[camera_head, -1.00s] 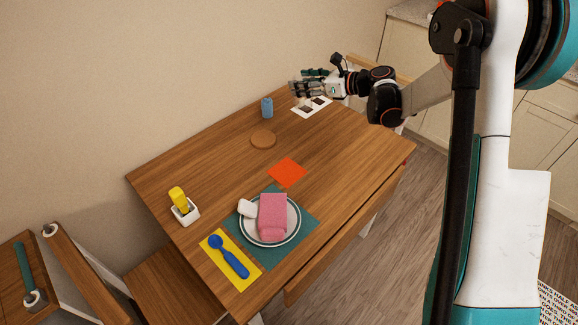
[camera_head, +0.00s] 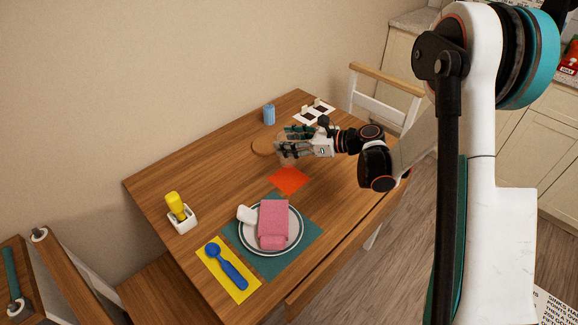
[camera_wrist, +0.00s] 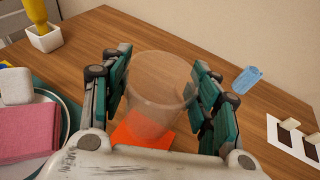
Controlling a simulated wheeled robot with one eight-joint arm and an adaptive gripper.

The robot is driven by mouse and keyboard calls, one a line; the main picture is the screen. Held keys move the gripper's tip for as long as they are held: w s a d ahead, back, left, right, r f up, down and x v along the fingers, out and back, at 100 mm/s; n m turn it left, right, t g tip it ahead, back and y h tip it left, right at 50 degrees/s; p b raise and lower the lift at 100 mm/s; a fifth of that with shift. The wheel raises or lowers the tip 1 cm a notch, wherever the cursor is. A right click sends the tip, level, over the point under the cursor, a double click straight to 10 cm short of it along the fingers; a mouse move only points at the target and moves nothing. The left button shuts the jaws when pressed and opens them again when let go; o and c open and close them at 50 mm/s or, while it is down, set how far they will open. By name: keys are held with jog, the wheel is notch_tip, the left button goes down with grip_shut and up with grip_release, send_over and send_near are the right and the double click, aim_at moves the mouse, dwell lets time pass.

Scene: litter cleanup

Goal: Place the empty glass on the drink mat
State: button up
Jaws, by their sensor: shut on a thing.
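My gripper (camera_head: 284,144) is shut on a clear empty glass (camera_wrist: 158,92), held upright between the teal finger pads in the wrist view. In the head view the glass is faint under the fingers. An orange-red square mat (camera_head: 288,181) lies flat on the table, just in front of the gripper in the head view. In the wrist view it shows below and partly through the glass (camera_wrist: 143,134).
A plate (camera_head: 240,231) with a pink cloth and white piece sits on a teal placemat (camera_head: 307,239). A blue spoon (camera_head: 228,267) lies on a yellow napkin. A blue cup (camera_head: 269,114), a white card (camera_head: 304,119) and a yellow-topped holder (camera_head: 182,217) stand around. The table's left-middle is clear.

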aim_at(289, 161)
jog(key=shift+f+b, duration=1.3)
jog(key=shift+f, duration=2.7)
jog(key=o, duration=1.2)
jog(key=shift+f, duration=0.1)
